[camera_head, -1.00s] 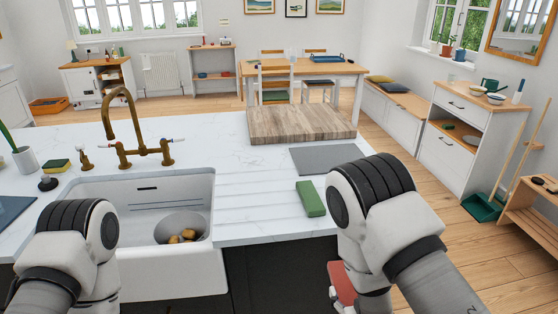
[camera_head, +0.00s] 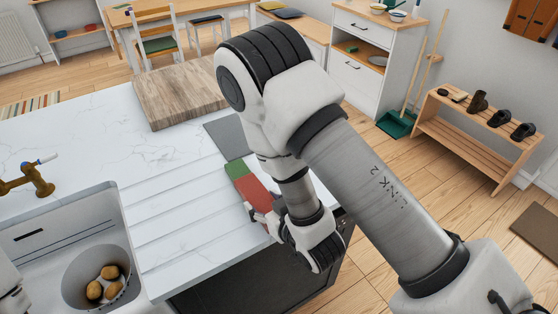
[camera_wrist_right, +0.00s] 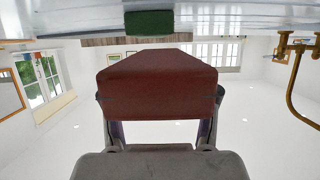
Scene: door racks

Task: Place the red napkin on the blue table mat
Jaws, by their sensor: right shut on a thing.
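The red napkin (camera_head: 252,191), a folded, block-like piece, is at the counter's front right. My right gripper (camera_head: 262,210) is shut on it; the wrist view shows the napkin (camera_wrist_right: 160,88) between the fingers of the right gripper (camera_wrist_right: 160,100). In the head view it lines up with a green block-like piece (camera_head: 237,169); whether they touch I cannot tell. The green piece (camera_wrist_right: 149,22) also shows beyond it in the wrist view. A grey mat (camera_head: 225,137) lies behind, partly hidden by my right arm. No clearly blue mat shows now. My left gripper is out of view.
The sink (camera_head: 40,230) at left holds a bowl with several potatoes (camera_head: 104,284). A wooden board (camera_head: 178,97) lies behind the grey mat. The ribbed drainboard (camera_head: 175,215) is clear. The floor is right of the counter.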

